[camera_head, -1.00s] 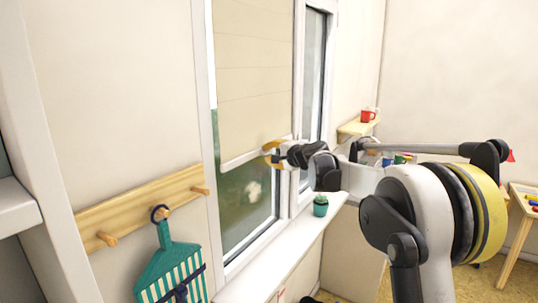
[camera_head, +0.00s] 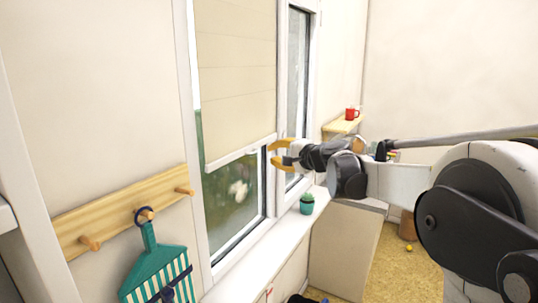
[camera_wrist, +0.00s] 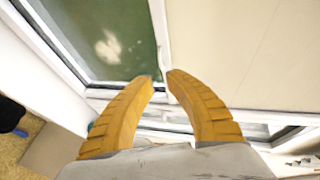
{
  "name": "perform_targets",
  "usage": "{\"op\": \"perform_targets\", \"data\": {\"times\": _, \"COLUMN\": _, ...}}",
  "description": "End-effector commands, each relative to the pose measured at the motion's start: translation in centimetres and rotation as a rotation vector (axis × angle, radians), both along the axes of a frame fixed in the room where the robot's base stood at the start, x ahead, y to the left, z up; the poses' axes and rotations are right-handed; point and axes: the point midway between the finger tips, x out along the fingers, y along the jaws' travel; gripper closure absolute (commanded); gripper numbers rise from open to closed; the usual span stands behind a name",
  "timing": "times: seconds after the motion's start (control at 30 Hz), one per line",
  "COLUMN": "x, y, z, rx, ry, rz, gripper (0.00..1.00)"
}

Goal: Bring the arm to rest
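My gripper (camera_head: 271,154) is in front of the window, by the right end of the blind's bottom rail (camera_head: 240,152). Its two yellow fingers are apart with nothing between them. In the wrist view my gripper (camera_wrist: 161,77) shows a narrow gap between the fingertips, with the white rail (camera_wrist: 160,40) behind it. I cannot tell whether a fingertip touches the rail. My arm reaches in from the right, roughly level. The beige blind (camera_head: 236,80) is partly lowered, with green glass showing below it.
A teal cactus pot (camera_head: 307,206) stands on the white sill (camera_head: 255,262) below my gripper. A red mug (camera_head: 351,114) sits on a wooden shelf (camera_head: 343,126) at the back. A teal striped item (camera_head: 158,278) hangs from a wooden peg rail (camera_head: 125,213) at left.

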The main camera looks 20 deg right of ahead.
Motion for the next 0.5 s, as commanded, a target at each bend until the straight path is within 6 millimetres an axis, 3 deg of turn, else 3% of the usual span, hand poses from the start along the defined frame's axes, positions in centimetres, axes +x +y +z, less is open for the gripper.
{"op": "perform_targets", "data": {"times": 0.33, "x": -0.8, "y": 0.5, "z": -0.4, "rx": -0.021, "ry": 0.005, "rz": 0.010, "gripper": 0.84}}
{"op": "perform_targets", "data": {"times": 0.43, "x": -3.3, "y": 2.0, "z": -1.7, "rx": -0.097, "ry": 0.024, "rz": 0.043, "gripper": 0.84}}
{"op": "perform_targets", "data": {"times": 0.5, "x": -6.4, "y": 3.7, "z": -3.5, "rx": -0.189, "ry": 0.046, "rz": 0.084, "gripper": 0.84}}
